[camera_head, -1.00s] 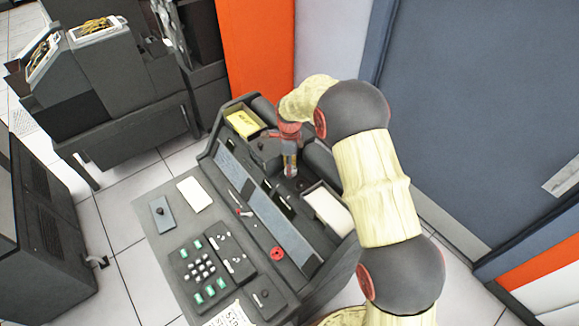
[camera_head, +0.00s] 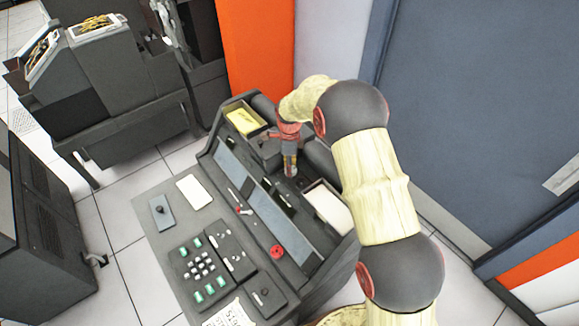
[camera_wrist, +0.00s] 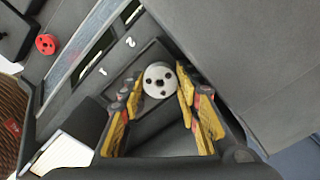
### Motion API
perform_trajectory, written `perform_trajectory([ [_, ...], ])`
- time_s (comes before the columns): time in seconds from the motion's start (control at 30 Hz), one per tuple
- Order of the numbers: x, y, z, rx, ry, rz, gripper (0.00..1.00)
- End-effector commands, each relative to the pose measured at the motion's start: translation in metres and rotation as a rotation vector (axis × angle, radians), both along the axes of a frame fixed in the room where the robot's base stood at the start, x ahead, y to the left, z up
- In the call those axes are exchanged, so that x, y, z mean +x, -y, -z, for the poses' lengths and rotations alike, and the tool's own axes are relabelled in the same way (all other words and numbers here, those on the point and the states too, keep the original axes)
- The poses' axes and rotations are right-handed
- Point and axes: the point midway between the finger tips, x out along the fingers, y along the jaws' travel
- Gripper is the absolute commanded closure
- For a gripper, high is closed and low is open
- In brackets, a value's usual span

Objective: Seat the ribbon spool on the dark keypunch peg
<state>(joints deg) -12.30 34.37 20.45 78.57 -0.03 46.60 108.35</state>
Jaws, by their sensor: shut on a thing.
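A pale grey-white ribbon spool (camera_wrist: 160,80) with a dark centre and small holes shows between the yellow finger pads of my gripper (camera_wrist: 159,88) in the wrist view. The gripper is shut on it. In the head view my gripper (camera_head: 290,168) points down over the back of the dark keypunch (camera_head: 165,240). The spool is hard to make out there. I cannot tell from the dark centre whether a peg is inside the spool. A small dark round feature (camera_wrist: 241,156) shows near the right finger in the wrist view; I cannot tell whether it is the peg.
A red disc (camera_head: 277,252) lies on the keypunch front; it also shows in the wrist view (camera_wrist: 46,44). A yellow card tray (camera_head: 243,121) and a white card tray (camera_head: 328,207) flank my gripper. A keypad (camera_head: 200,268) sits at the front.

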Motion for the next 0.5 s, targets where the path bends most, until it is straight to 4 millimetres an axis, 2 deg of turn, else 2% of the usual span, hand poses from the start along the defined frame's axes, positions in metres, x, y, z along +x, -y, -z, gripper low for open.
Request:
perform_trajectory([
  [0.5,-0.0002,0.0,0.007,0.0,0.0,0.0,0.86],
])
